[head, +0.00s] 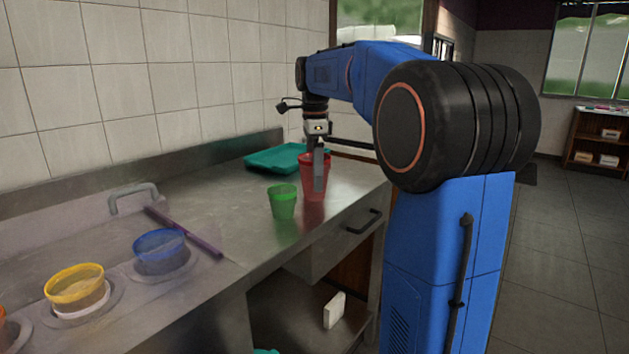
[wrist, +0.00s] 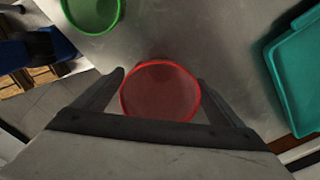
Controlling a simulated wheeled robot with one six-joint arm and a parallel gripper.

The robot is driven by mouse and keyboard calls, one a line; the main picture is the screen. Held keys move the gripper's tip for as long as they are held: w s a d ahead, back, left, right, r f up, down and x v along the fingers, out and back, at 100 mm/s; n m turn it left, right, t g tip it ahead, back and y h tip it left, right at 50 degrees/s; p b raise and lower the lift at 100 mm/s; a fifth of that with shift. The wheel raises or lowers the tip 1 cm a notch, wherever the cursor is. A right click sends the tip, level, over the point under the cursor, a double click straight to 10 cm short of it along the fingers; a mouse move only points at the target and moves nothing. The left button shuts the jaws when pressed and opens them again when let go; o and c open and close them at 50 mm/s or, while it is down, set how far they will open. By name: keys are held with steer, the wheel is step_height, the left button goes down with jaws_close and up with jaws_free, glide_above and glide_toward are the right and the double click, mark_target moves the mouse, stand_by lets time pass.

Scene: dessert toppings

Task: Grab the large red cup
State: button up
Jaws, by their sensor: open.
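The large red cup (head: 313,188) stands upright on the metal counter near its right end. In the wrist view the red cup (wrist: 160,92) shows from above, its round rim between the two fingers. My gripper (head: 318,188) points down at the cup in the head view, and its finger hides part of the cup. In the wrist view my gripper (wrist: 160,80) is open, with one finger on each side of the cup. I cannot tell whether either finger touches it.
A smaller green cup (head: 282,202) stands just left of the red cup. A teal tray (head: 262,160) lies behind it near the wall. A blue container (head: 160,252) and a yellow container (head: 75,290) sit in the counter at the front left. The counter edge is close by.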

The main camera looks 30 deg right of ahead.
steer(key=shift+f, duration=0.15)
steer(key=c, duration=1.1)
